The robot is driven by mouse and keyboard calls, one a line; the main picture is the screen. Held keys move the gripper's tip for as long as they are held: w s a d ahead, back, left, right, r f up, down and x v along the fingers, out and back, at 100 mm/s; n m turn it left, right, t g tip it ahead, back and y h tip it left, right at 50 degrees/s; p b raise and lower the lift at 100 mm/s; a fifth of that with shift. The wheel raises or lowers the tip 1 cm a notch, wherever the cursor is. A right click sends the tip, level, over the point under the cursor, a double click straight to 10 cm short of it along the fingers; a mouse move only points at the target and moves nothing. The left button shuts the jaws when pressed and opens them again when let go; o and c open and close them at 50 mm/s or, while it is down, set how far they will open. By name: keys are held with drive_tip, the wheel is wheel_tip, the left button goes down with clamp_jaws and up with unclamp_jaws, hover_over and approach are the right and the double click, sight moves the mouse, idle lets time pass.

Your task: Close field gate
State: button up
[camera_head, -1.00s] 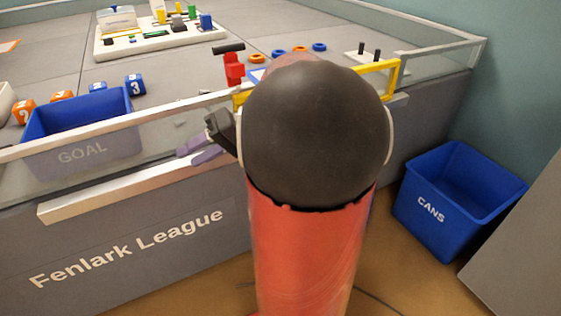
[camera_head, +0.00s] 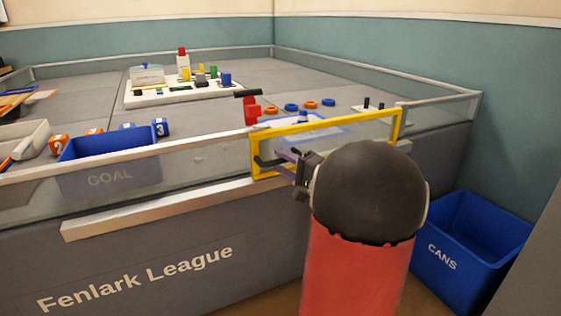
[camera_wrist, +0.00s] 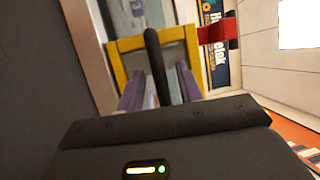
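The field gate (camera_head: 327,124) is a clear panel in a yellow frame, set in the front wall of the playing field. In the head view it looks roughly in line with the wall; I cannot tell if it is flush. Its black handle (camera_head: 268,162) is near its left end. My gripper (camera_head: 284,164) is at the handle, with purple fingers apart. In the wrist view, the handle (camera_wrist: 155,65) stands between the two fingers of my gripper (camera_wrist: 160,88), with gaps showing. My dark elbow and red arm hide the gate's lower right part.
A blue GOAL bin (camera_head: 110,180) hangs at the wall left of the gate. A red post with a black top (camera_head: 251,110) and several rings (camera_head: 291,107) are inside, behind the gate. A blue CANS bin (camera_head: 470,250) stands on the floor at right.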

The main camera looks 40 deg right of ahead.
drive_tip(key=shift+w+a+r, duration=0.1)
drive_tip(key=shift+w, duration=0.5)
clamp_jaws()
drive_tip(key=d, duration=0.2)
drive_tip(key=s+d+b, duration=0.1)
drive_tip(key=d, duration=0.1)
drive_tip(key=shift+d, duration=0.25)
unclamp_jaws()
drive_tip(key=shift+s, duration=0.1)
